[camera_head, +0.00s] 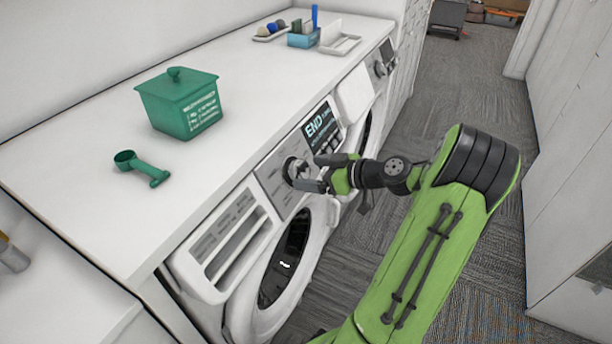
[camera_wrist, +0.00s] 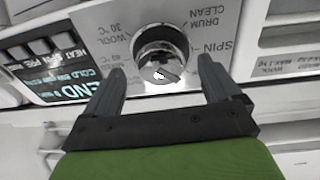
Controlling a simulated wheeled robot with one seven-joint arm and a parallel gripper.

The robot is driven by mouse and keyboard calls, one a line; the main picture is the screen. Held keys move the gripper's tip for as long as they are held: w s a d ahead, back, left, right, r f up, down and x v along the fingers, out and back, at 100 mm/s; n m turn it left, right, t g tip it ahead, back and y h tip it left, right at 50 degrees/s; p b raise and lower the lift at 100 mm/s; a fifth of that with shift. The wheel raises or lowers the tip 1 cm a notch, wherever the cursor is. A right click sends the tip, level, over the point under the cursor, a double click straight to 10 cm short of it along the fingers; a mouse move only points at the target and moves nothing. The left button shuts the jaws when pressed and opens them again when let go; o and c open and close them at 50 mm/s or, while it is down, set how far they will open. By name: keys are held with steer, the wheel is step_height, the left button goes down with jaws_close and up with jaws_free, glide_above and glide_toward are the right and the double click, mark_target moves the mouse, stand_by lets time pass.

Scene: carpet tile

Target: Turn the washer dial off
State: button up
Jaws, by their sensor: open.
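The washer (camera_head: 240,290) stands under the white counter, with its round door facing the aisle. Its silver dial (camera_head: 296,168) is on the grey control panel, partly hidden behind my gripper in the head view. In the wrist view the dial (camera_wrist: 160,58) lies straight ahead, with printed labels such as SPIN, WOOL and DRUM CLEAN around it. My gripper (camera_head: 318,174) is open, its fingertips on either side of the dial in the wrist view (camera_wrist: 160,68). I cannot tell whether either finger touches the dial. The display (camera_head: 321,124) beside it reads END.
The detergent drawer (camera_head: 236,240) is left of the dial. A second machine (camera_head: 380,75) stands farther along. On the counter are a green box (camera_head: 180,105), a green scoop (camera_head: 142,168) and a blue holder (camera_head: 303,38). White cabinets (camera_head: 570,130) line the carpeted aisle's right side.

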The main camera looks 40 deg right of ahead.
steer(key=x, duration=0.2)
steer(key=shift+w+a+f, duration=0.1)
steer(key=shift+w+f, duration=0.05)
steer(key=shift+w, duration=0.1)
steer(key=c, duration=1.1)
steer(key=shift+o, duration=0.2)
steer(key=shift+m, duration=0.4)
steer(key=m+p, duration=0.2)
steer(key=m, duration=0.1)
steer(key=shift+a+m+h, duration=0.1)
steer(key=shift+m+h, duration=0.2)
steer(key=shift+m, duration=0.1)
steer(key=shift+m+g+p, duration=0.3)
steer(key=shift+m+p, duration=0.95)
steer(key=shift+m, duration=0.95)
steer(key=o, duration=1.1)
steer(key=shift+c, duration=0.2)
